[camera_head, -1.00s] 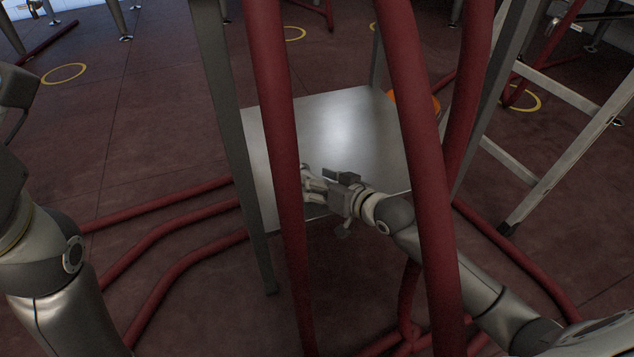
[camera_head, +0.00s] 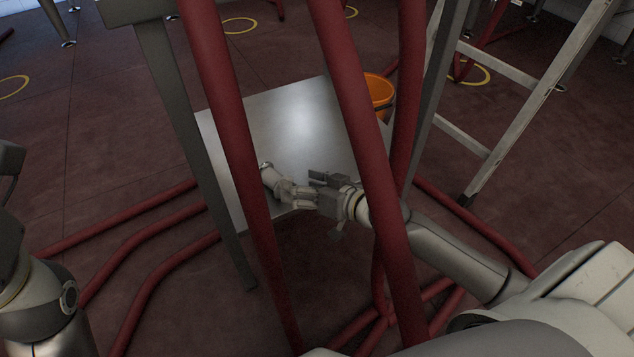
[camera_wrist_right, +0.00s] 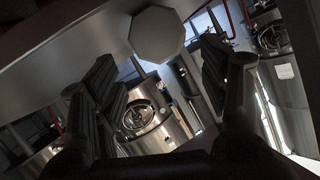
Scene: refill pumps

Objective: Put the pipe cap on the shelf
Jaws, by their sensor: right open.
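The pipe cap (camera_head: 268,174), a small pale piece, sits on the grey metal shelf (camera_head: 230,125) near its front edge, just left of my right gripper (camera_head: 293,193). In the right wrist view an octagonal grey face, seemingly the cap (camera_wrist_right: 157,34), shows near the fingertips, against a pale surface. My right gripper also shows there (camera_wrist_right: 155,80), its two dark fingers apart with nothing clamped between them. It is open at the shelf's front edge. My left arm is at the left edge of the head view; its gripper is out of view.
Red pipes (camera_head: 350,110) stand upright in front of the shelf, on both sides of my right gripper. A grey leg (camera_head: 185,130) rises at left. An orange bucket (camera_head: 378,90) and a ladder (camera_head: 520,110) are behind at right. More red pipes (camera_head: 130,225) run low at left.

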